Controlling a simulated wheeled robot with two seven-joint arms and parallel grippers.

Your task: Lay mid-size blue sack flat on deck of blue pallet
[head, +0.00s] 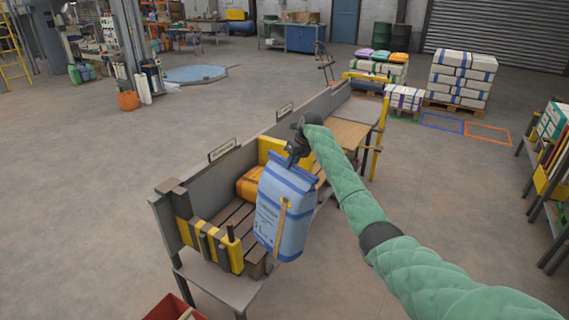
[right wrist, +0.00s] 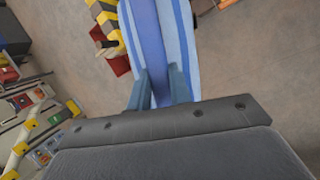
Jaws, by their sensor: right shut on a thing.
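The mid-size blue sack (head: 285,213) hangs upright, slightly tilted, above the near end of a long grey bench. My right gripper (head: 296,153) is shut on its top edge. In the right wrist view, the two fingers (right wrist: 160,88) pinch the blue sack (right wrist: 150,35) along its top band. I cannot clearly make out a blue pallet; a blue-outlined rectangle (head: 442,123) is on the floor at the back right. My left gripper is not in view.
The bench (head: 225,283) holds a brown slatted deck (head: 236,218), an orange sack (head: 250,184) and yellow-black striped posts (head: 210,240). A red bin (head: 172,308) stands at the near end. Stacked white sacks (head: 463,75) stand at the back right. A shelf is at right. Open floor lies left.

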